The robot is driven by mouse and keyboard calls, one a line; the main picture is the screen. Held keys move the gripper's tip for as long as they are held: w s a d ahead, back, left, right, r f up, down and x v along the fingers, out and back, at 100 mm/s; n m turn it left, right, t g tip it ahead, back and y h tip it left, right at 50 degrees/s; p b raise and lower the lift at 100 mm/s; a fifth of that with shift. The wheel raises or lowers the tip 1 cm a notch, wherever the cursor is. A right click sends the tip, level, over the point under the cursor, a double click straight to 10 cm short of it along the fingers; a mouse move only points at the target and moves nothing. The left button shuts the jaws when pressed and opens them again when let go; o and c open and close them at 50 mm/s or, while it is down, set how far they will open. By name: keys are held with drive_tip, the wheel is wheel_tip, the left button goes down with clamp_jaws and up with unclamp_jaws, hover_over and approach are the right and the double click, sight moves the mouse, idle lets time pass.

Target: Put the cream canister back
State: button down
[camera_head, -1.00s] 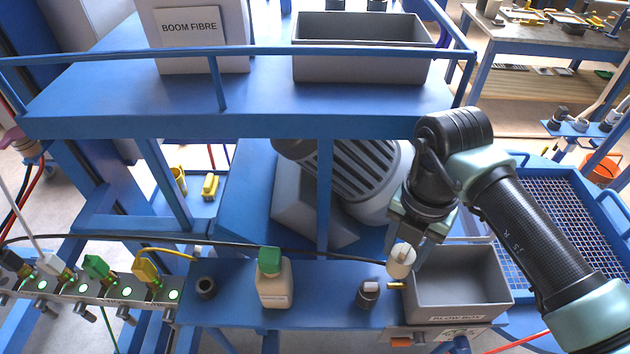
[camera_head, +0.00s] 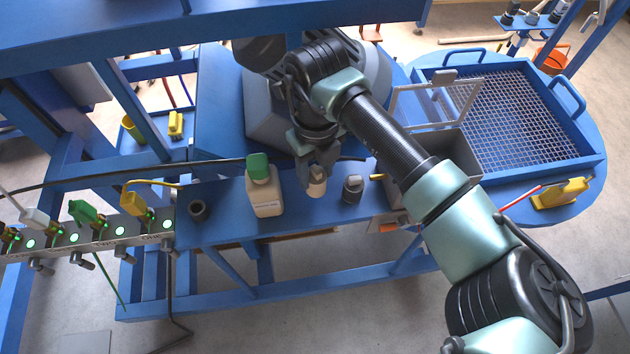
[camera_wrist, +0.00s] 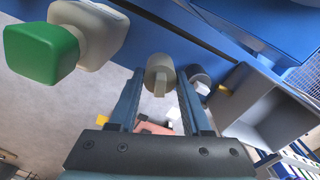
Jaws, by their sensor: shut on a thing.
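The small cream canister (camera_head: 316,185) is held upright by my gripper (camera_head: 317,172), over the narrow blue shelf (camera_head: 235,225). It is between a cream bottle with a green cap (camera_head: 262,188) on the left and a dark grey canister (camera_head: 352,190) on the right. In the wrist view the cream canister (camera_wrist: 158,68) sits between the fingers of my gripper (camera_wrist: 160,88). I cannot tell whether its base touches the shelf.
A dark round cup (camera_head: 197,209) stands at the shelf's left. A grey box (camera_head: 455,160) with a raised clear lid is to the right, partly behind my arm. A motor and blue frame stand behind.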

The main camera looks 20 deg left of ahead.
sight(316, 186)
drive_tip(key=shift+f+p, duration=0.35)
drive_tip(key=shift+f, duration=2.15)
drive_tip(key=shift+c, duration=1.8)
unclamp_jaws()
wheel_tip(316, 186, up, 12)
drive_tip(key=shift+r+b, duration=0.2)
drive_tip(key=shift+b, duration=0.95)
